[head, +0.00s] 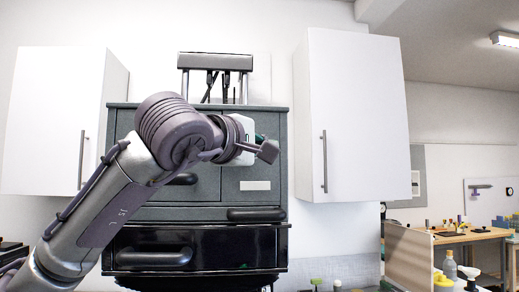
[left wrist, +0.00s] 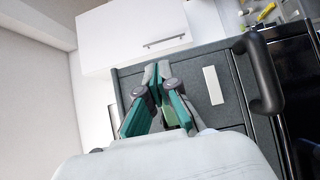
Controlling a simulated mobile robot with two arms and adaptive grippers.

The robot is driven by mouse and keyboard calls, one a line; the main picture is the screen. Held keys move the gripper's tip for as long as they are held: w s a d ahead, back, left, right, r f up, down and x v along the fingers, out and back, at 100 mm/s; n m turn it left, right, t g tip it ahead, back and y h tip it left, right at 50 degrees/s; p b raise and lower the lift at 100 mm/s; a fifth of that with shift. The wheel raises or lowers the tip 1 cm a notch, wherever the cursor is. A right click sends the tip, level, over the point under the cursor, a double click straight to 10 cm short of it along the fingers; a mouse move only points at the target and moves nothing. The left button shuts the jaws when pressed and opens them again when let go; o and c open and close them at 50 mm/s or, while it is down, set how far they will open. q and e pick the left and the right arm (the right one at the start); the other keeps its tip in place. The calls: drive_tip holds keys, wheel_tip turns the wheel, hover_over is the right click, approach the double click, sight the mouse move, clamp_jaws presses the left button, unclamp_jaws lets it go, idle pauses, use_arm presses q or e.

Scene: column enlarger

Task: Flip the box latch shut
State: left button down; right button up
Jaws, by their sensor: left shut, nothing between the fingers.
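The box in front of me looks like the dark grey cabinet (head: 262,120), with a white label (head: 255,185) on its right front panel. In the left wrist view the same grey front (left wrist: 130,80) lies tilted, with its label (left wrist: 213,85) right of the fingers. I cannot make out a latch in either view; the gripper and arm cover part of the front. My left gripper (head: 267,150) is in front of the upper right panel. In the left wrist view its fingertips (left wrist: 157,70) are together and empty. I cannot tell whether they touch the cabinet. My right gripper is not in view.
White wall cupboards stand on the left (head: 60,120) and right (head: 350,115). Bar handles (head: 257,214) and a glossy black drawer (head: 235,245) project below the gripper. A metal frame with cables (head: 215,62) stands on top. A workbench (head: 465,236) is far right.

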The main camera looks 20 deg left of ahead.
use_arm(q)
drive_tip(key=x, duration=0.4)
drive_tip(key=shift+d, duration=0.15)
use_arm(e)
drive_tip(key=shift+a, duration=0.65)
use_arm(q)
drive_tip(key=shift+r, duration=0.1)
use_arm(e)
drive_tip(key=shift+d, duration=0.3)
